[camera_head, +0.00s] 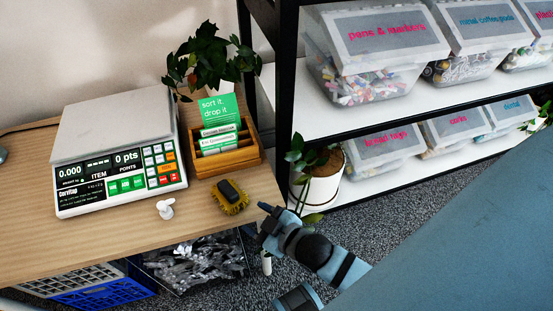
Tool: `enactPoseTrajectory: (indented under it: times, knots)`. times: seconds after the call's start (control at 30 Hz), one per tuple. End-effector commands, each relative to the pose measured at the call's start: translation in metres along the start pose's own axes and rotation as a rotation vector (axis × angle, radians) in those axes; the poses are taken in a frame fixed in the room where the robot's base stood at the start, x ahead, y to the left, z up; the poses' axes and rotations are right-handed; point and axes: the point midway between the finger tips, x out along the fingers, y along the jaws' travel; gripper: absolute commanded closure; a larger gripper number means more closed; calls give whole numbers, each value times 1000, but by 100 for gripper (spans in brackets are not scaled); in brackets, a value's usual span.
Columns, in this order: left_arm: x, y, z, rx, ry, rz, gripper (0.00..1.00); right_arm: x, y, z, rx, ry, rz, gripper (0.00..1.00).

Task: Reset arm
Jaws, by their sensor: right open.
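My right gripper (260,220) is open, just off the right front corner of the wooden table (110,230). Its blue-grey arm comes in from the lower right. I see nothing between its fingers. A small yellow brush-like thing with a dark top (231,196) lies on the table to the left of the gripper, apart from it. A small white object (165,208) lies farther left, in front of the scale. My left gripper is not in view.
A digital scale (115,150) and a wooden card box (225,155) stand on the table. A black-framed shelf (285,100) with clear labelled bins is at the right. A potted plant (318,185) stands close behind my gripper. Crates (100,285) sit below the table.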

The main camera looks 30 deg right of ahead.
Motion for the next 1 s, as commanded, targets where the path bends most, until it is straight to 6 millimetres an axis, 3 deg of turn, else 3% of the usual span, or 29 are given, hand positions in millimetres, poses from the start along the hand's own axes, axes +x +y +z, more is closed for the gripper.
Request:
enactPoseTrajectory:
  times: [0.03, 0.1, 0.2, 0.5, 0.67, 0.9, 1.0]
  knots:
    - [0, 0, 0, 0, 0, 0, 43, -13, -6, 24, 126, -94, -16, 43]
    - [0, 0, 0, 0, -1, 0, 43, -25, -12, 45, 254, -183, -30, 43]
    - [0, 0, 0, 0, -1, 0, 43, -35, -17, 60, 345, -249, -38, 43]
    - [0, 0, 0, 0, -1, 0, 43, -37, -18, 62, 365, -261, -41, 43]
    - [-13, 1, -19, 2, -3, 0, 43, -44, -11, 42, 361, -263, -40, 43]
    - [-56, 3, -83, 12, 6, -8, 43, -70, 12, -20, 347, -268, -35, 43]
    - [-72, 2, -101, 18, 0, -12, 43, -80, 21, -45, 342, -266, -31, 43]
